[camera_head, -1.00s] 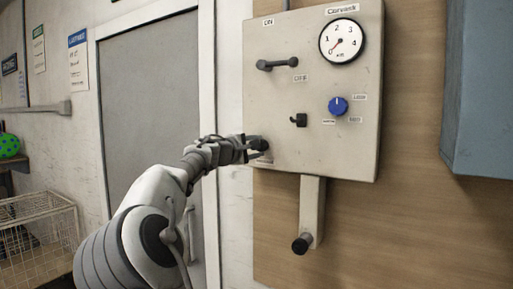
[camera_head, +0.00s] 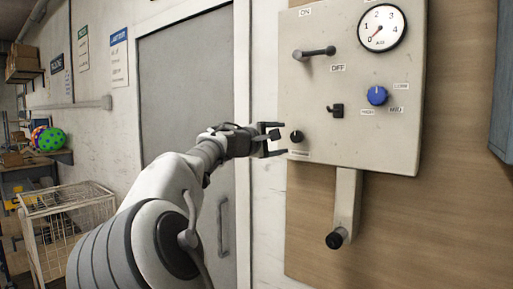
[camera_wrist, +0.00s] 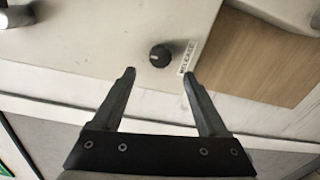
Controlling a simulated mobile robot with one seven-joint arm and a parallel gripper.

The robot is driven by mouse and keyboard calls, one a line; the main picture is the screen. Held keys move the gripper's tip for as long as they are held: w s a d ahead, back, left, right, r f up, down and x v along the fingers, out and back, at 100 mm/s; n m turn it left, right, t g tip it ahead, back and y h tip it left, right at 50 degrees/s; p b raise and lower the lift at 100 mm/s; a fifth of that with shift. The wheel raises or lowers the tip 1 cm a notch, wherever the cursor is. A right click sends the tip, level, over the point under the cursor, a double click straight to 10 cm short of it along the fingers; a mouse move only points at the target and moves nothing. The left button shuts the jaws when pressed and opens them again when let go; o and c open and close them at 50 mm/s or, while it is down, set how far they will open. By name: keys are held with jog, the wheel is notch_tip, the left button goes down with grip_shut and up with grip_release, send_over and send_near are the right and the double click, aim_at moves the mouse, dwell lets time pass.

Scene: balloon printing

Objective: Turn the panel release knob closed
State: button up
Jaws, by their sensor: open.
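The panel release knob (camera_head: 297,136) is a small black round knob at the lower left of the beige control panel (camera_head: 385,140). In the wrist view the knob (camera_wrist: 160,56) stands just beyond the fingertips, roughly midway between them, with a label reading "RELEASE" beside it. My gripper (camera_head: 279,139) is open and empty, just left of the knob and apart from it. In the wrist view its two dark fingers (camera_wrist: 158,72) are spread on either side of the knob's line. The knob's turn position is hard to read.
The panel also bears a lever (camera_head: 314,53), a gauge (camera_head: 381,27), a blue knob (camera_head: 377,95) and a black switch (camera_head: 337,110). A post with a black-ended handle (camera_head: 337,238) hangs below. A grey door (camera_head: 190,100) and wire basket (camera_head: 66,215) stand left.

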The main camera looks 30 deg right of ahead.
jog(key=b+v, duration=0.2)
jog(key=v, duration=0.8)
jog(key=shift+s+a+b, duration=0.2)
jog(key=shift+b, duration=0.15)
